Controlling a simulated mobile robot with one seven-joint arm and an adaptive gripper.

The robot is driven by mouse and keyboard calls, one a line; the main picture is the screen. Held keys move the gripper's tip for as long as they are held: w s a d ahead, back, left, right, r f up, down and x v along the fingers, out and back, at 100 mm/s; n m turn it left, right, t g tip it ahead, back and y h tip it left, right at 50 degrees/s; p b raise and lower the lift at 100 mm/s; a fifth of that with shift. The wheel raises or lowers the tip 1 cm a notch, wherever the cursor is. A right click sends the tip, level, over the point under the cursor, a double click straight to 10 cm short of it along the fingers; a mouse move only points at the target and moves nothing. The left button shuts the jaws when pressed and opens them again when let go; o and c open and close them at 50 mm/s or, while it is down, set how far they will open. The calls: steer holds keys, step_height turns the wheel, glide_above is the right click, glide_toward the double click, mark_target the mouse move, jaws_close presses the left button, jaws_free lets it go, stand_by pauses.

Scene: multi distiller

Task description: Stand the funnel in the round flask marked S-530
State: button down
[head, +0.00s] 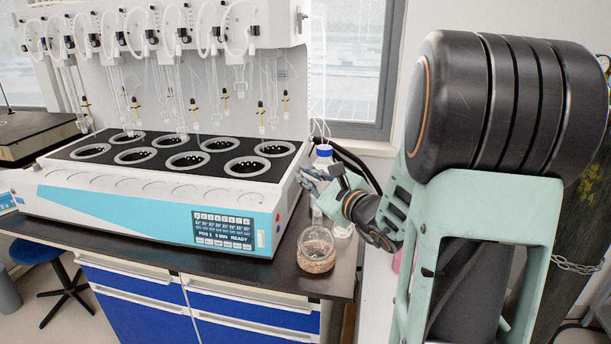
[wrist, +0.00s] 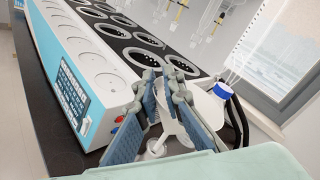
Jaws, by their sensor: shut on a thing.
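My gripper (head: 318,180) is above the right end of the bench, beside the distiller. In the wrist view its two blue-grey fingers (wrist: 165,85) are closed around a pale, translucent funnel (wrist: 206,106), partly hidden behind the right finger. In the head view I cannot make out the funnel clearly at the gripper. A round clear flask (head: 317,254) with brown grainy contents stands upright on the dark bench top, below my gripper. I cannot read any marking on it.
The white and blue distiller (head: 150,205) with several round openings fills the bench to the left. A blue-capped bottle (head: 323,151) with tubes stands behind my gripper. The bench's front edge is near the flask.

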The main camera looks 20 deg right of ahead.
steer(key=shift+f+b, duration=2.2)
steer(key=shift+b, duration=0.15)
steer(key=c, duration=2)
jaws_free()
steer(key=v, duration=1.2)
